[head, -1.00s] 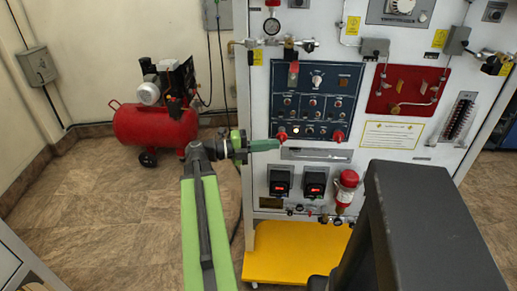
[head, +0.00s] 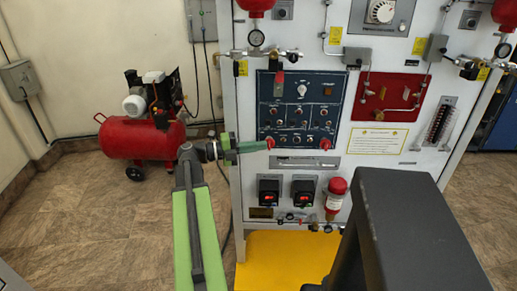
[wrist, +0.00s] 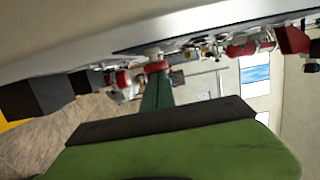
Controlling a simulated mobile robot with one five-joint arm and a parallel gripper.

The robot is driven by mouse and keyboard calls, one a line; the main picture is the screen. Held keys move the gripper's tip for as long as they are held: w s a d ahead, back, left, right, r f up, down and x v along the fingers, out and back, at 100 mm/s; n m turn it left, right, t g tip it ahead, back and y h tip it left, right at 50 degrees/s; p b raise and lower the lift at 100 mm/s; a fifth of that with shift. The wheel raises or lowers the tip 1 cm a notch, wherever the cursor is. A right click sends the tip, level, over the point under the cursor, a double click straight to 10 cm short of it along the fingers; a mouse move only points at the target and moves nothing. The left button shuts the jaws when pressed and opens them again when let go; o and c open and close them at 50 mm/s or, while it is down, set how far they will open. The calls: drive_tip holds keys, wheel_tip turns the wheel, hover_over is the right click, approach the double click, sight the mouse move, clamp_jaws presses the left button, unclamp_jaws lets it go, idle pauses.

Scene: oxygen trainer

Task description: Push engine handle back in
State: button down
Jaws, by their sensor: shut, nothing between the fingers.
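The trainer's blue control panel (head: 300,107) faces me. Two red handles, a left one (head: 270,143) and a right one (head: 326,143), stand out at its bottom corners. The pictures do not show by label which is the engine handle. My gripper (head: 262,147) is shut and empty, with its green fingertips at the left red handle. In the wrist view, the green fingers (wrist: 156,92) end right at a red handle (wrist: 157,66). I cannot tell whether they touch it or how far the handle is out.
A red lever (head: 279,78) sits above. A red compressor (head: 140,137) stands at left. Floor between it and the trainer is clear.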

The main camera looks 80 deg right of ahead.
drive_tip(key=shift+d, duration=0.15)
drive_tip(key=w+a, duration=0.7)
drive_tip(key=w, duration=0.1)
drive_tip(key=shift+w+a, duration=0.4)
